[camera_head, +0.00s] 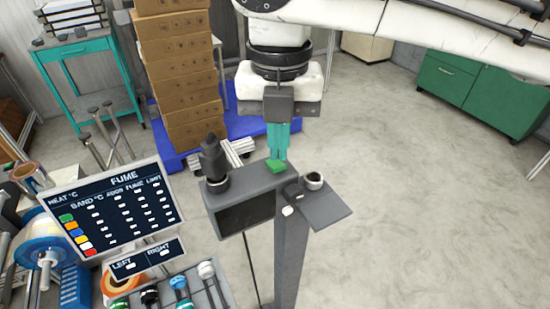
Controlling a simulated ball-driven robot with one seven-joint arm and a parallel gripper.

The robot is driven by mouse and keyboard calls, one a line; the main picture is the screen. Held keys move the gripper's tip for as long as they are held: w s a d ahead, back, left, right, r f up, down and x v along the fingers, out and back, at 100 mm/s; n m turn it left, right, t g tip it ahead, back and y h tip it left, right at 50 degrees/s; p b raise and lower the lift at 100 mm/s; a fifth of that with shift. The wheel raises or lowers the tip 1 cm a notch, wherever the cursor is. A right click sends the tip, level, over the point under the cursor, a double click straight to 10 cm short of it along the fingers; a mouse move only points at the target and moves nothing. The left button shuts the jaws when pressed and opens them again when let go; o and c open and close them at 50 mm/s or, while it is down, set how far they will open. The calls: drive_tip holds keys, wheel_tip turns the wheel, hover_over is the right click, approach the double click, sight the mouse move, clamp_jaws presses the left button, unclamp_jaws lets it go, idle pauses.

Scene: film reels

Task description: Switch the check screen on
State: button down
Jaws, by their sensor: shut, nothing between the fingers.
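The check screen (246,214) is a dark, blank panel in a grey housing on a post in the middle of the view. A green button (275,167) sits on top of the housing near its right end. My gripper (278,156) points down with its teal fingers shut and empty. The fingertips are right at the back edge of the green button. I cannot tell whether they touch it.
A black knobbed device (213,162) stands on the housing's left end. A small grey shelf (326,205) juts out at right. A FUME board (118,208) stands at left, above a tray of coloured-top tools (212,298). Stacked boxes (180,75) stand behind. Floor at right is clear.

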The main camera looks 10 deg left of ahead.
sight(279, 165)
drive_tip(key=shift+f+b, duration=0.3)
drive_tip(key=shift+f, duration=0.7)
idle(0.5)
drive_tip(key=shift+r, duration=0.15)
wheel_tip(279, 165, up, 7)
drive_tip(key=p, duration=0.8)
idle(0.6)
